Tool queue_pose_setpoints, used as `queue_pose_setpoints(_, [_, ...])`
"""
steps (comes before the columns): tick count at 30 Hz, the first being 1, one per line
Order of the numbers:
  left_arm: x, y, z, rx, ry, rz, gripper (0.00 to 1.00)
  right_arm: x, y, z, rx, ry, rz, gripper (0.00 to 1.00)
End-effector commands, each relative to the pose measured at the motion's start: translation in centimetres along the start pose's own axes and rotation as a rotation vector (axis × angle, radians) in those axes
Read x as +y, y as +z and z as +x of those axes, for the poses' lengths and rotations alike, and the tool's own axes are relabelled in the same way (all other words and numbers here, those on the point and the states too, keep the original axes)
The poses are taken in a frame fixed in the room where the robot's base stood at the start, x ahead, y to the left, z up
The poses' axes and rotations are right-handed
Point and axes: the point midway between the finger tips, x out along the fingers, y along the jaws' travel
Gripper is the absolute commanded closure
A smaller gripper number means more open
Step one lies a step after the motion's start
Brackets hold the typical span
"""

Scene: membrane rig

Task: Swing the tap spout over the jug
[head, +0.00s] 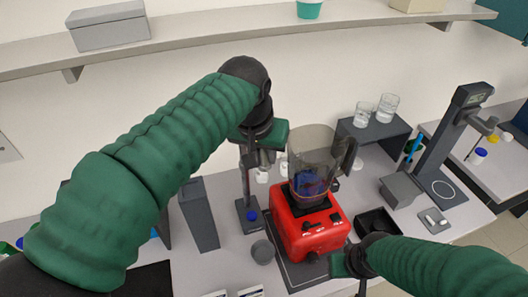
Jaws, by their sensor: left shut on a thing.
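The jug (314,147) is clear grey with a dark handle and stands upright on a red blender base (310,220). A slim grey stand (245,180), seemingly the tap, rises left of the jug from a small base with a blue knob. Its upper part and spout are mostly hidden by my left gripper (264,158). That gripper is at the stand's top, just left of the jug's rim, and is shut on what seems to be the spout. My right gripper (346,268) is low, right of the red base; its fingers do not show clearly.
A tall dark grey box (199,214) stands left of the stand. A small grey cup (263,252) sits in front of it. Glasses (374,110) stand on a dark riser behind right. A black tray (378,223) lies right of the red base. A shelf (200,46) runs above.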

Motion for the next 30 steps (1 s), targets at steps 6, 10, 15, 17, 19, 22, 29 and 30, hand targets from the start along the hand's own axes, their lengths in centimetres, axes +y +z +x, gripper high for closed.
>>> queue_pose_setpoints(6, [-0.17,-0.02,-0.16,0.003,-0.002,0.004,1.00,-0.01,0.00,-0.03,0.000,0.000,0.000,0.64])
queue_pose_setpoints(10, [-0.15,-0.06,-0.16,0.004,-0.003,0.003,1.00,-0.02,0.00,-0.02,0.000,0.000,0.000,0.64])
queue_pose_setpoints(15, [-0.14,-0.14,-0.13,0.005,-0.003,0.002,1.00,-0.01,0.00,-0.03,0.000,0.000,0.000,0.64])
queue_pose_setpoints(17, [-0.15,-0.15,-0.14,0.005,-0.003,0.002,1.00,-0.01,0.00,-0.03,0.000,0.000,0.000,0.64])
queue_pose_setpoints(19, [-0.15,-0.16,-0.15,0.006,-0.003,0.002,1.00,-0.01,0.00,-0.03,0.000,0.000,0.000,0.64])
queue_pose_setpoints(22, [-0.14,-0.18,-0.16,0.006,-0.003,0.003,1.00,-0.01,-0.01,-0.03,0.000,0.000,0.000,0.64])
queue_pose_setpoints(29, [0.13,-0.41,-0.23,0.008,-0.013,-0.019,1.00,-0.01,-0.10,-0.42,0.000,0.000,0.000,0.64])
queue_pose_setpoints(30, [0.26,-0.50,-0.24,0.008,-0.017,-0.029,1.00,-0.01,-0.13,-0.57,0.000,0.000,0.000,0.64])
